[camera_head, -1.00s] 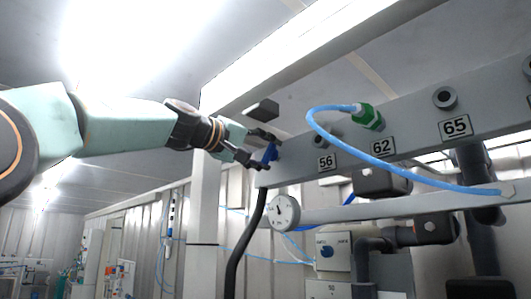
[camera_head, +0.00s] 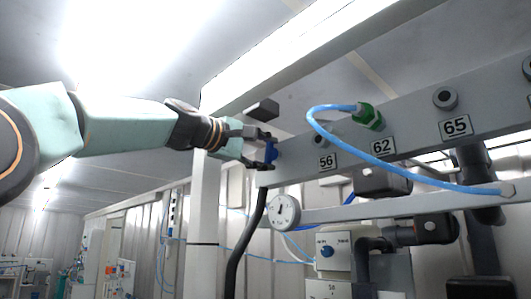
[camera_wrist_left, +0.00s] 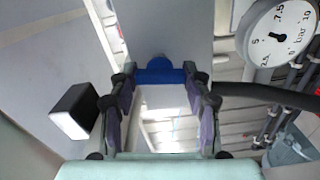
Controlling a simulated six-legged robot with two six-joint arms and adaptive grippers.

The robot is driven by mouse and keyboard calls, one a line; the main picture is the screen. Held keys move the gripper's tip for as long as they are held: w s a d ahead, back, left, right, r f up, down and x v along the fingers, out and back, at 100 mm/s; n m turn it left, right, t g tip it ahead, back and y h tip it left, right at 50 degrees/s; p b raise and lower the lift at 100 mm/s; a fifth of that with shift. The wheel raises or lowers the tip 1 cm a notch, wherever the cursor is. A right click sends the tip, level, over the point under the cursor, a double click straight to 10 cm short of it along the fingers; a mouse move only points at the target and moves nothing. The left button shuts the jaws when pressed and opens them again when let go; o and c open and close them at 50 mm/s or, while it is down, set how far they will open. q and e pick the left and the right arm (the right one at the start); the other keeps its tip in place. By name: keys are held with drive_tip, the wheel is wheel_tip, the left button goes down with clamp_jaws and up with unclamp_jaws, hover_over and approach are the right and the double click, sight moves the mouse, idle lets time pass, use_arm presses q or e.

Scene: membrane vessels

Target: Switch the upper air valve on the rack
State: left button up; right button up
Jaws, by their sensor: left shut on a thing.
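The upper air valve's blue handle (camera_head: 271,151) sits at the left end of the grey rack beam (camera_head: 300,168). My left gripper (camera_head: 268,152) reaches it from the left, with its fingers closed on the handle. In the left wrist view, the blue handle (camera_wrist_left: 160,73) lies between the tips of my left gripper (camera_wrist_left: 161,82), one finger on each side. The valve body behind the handle is mostly hidden. My right gripper is in neither view.
A round pressure gauge (camera_head: 285,211) hangs just below the beam, and a black hose (camera_head: 245,245) runs down beside it. A dark block (camera_head: 262,109) is just above my gripper. A blue tube (camera_head: 400,175) loops from a green fitting (camera_head: 367,116) farther right.

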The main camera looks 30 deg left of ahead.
use_arm(q)
drive_tip(key=shift+w+d+f, duration=0.1)
drive_tip(key=shift+f, duration=0.25)
drive_tip(key=o, duration=1.2)
drive_tip(key=shift+s+r, duration=0.25)
drive_tip(key=shift+r, duration=0.05)
drive_tip(key=shift+c, duration=0.2)
drive_tip(key=shift+w, duration=0.1)
